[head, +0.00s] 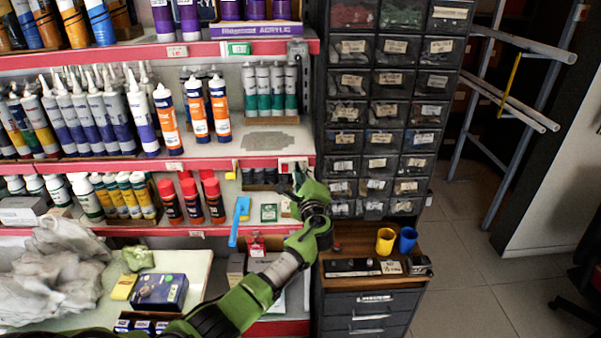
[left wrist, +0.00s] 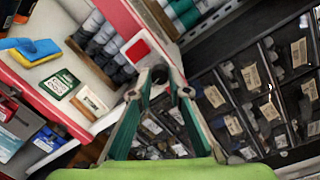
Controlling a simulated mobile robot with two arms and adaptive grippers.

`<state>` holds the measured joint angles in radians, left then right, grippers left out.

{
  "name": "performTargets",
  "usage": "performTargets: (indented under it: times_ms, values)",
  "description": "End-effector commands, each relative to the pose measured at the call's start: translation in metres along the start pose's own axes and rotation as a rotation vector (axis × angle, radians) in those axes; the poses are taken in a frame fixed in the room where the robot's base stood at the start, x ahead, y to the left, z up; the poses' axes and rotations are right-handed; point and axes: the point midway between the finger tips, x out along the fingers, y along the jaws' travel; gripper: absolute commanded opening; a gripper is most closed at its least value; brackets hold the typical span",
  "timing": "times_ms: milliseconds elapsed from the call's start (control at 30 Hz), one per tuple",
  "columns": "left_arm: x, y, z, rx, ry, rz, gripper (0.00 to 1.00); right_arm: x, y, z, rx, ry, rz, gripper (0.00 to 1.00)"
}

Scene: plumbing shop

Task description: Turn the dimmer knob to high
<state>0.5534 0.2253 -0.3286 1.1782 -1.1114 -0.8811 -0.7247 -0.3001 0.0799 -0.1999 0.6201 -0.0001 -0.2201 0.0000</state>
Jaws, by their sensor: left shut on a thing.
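My left gripper (head: 299,181) reaches to the right end of the middle shelf edge, beside the drawer cabinet. In the left wrist view its two fingers (left wrist: 160,92) close around a small dark piece, which looks like the dimmer knob (left wrist: 160,75). The fingers hide most of it, so its setting cannot be read. A white plate with a red square (left wrist: 138,48) is right by the fingertips; it also shows in the head view (head: 293,164). My right gripper is in neither view.
A black drawer cabinet (head: 378,110) stands close on the right. Spray cans (head: 190,198), a blue-handled brush (head: 239,220) and a green card (head: 269,212) are on the shelf at left. Yellow and blue cups (head: 385,240) stand on the low cabinet.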

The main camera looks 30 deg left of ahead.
Motion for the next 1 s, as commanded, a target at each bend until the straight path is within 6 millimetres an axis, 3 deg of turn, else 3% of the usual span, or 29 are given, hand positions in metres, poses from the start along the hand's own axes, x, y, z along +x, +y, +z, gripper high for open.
performTargets:
  times_ms: [400,967,1000]
  values:
    - [-0.0004,0.001,-0.0016,0.186,-0.013,-0.015,0.0,-0.0031,-0.0001,-0.0004,0.0,0.0,0.0,0.32]
    - [-0.0004,0.0015,-0.0017,0.212,-0.016,-0.017,0.0,-0.0033,-0.0001,-0.0004,0.0,0.0,0.0,0.32]
    - [-0.0004,0.0015,-0.0016,0.212,-0.016,-0.017,0.27,-0.0033,-0.0001,-0.0004,0.0,0.0,0.0,0.32]
